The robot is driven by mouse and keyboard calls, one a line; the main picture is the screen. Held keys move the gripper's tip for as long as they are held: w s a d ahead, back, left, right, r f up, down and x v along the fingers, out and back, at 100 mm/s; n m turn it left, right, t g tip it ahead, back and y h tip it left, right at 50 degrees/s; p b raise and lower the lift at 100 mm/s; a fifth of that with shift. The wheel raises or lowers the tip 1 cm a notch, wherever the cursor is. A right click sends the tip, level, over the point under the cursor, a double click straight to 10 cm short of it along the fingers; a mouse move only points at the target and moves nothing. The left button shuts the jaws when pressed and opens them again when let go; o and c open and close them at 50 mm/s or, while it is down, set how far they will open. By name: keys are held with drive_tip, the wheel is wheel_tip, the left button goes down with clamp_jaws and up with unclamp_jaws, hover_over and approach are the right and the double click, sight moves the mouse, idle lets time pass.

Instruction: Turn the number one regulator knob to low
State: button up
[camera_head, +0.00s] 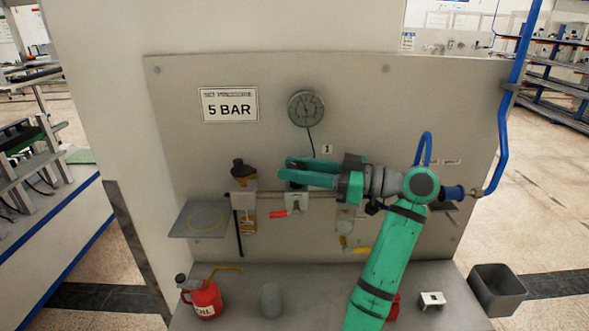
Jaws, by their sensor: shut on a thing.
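The number one regulator (297,199) hangs on the pipe line across the grey panel, under a small label "1" (327,148). My gripper (283,168) reaches in from the right, its two green fingers at the top of this regulator. It is shut on the regulator's knob, which the fingers mostly hide. The knob's setting and markings cannot be read. A round pressure gauge (306,108) with a dark cable sits above; its reading is too small to tell.
A filter unit with a dark top (243,177) stands left of the regulator. A red lever (278,213) and yellow lever (362,249) hang below. A small shelf (204,219) juts out left. A red oil can (204,299), grey cup (270,300) and grey bin (497,292) are lower down.

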drive_tip(key=shift+w+a+g, duration=0.1)
drive_tip(key=shift+a+g, duration=0.1)
drive_tip(key=shift+g, duration=0.3)
drive_tip(key=shift+d, duration=0.2)
drive_tip(key=o, duration=1)
drive_tip(key=shift+o, duration=0.2)
drive_tip(key=shift+d, duration=0.15)
drive_tip(key=v, duration=0.7)
drive_tip(key=shift+f, duration=0.1)
